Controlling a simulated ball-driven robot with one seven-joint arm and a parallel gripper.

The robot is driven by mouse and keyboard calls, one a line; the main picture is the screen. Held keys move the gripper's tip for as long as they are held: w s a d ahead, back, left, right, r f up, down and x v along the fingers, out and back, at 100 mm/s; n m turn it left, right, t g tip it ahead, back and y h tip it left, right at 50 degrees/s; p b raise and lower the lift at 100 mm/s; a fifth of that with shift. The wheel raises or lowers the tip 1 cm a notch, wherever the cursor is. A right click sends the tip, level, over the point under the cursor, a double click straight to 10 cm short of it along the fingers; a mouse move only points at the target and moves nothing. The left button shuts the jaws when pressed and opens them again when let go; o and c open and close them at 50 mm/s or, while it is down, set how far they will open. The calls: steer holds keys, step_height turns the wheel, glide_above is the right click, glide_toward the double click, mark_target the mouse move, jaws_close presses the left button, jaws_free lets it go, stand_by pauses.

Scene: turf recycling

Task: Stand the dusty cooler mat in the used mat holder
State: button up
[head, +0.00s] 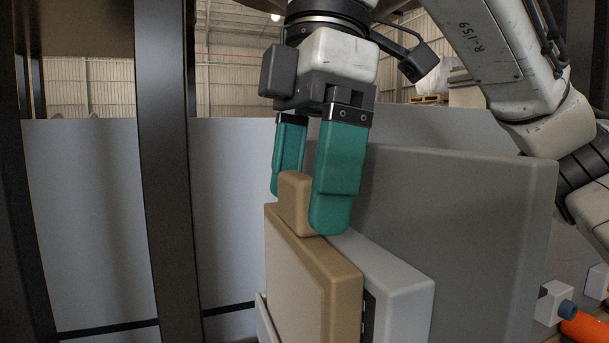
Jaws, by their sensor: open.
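A tan slab with a raised tab, which looks like the dusty cooler mat (310,265), stands upright at the lower middle of the head view. My gripper (302,208) points down over it, with its two teal fingers open on either side of the tab. The right finger overlaps the tab's edge in the picture; I cannot tell whether either finger touches it. The mat's lower part is cut off by the frame. I cannot tell which part here is the used mat holder.
A light grey slab (398,283) stands right behind the tan one, and a large grey panel (455,210) rises behind that. A dark post (168,180) stands on the left before pale panels (90,210). An orange object (588,327) with a blue end lies at the lower right.

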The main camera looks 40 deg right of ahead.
step_height(320, 180, up, 10)
steer(key=d+p, duration=0.1)
steer(key=p, duration=0.1)
steer(key=shift+s+d+r, duration=0.15)
steer(key=shift+s+d, duration=0.1)
stand_by(0.6)
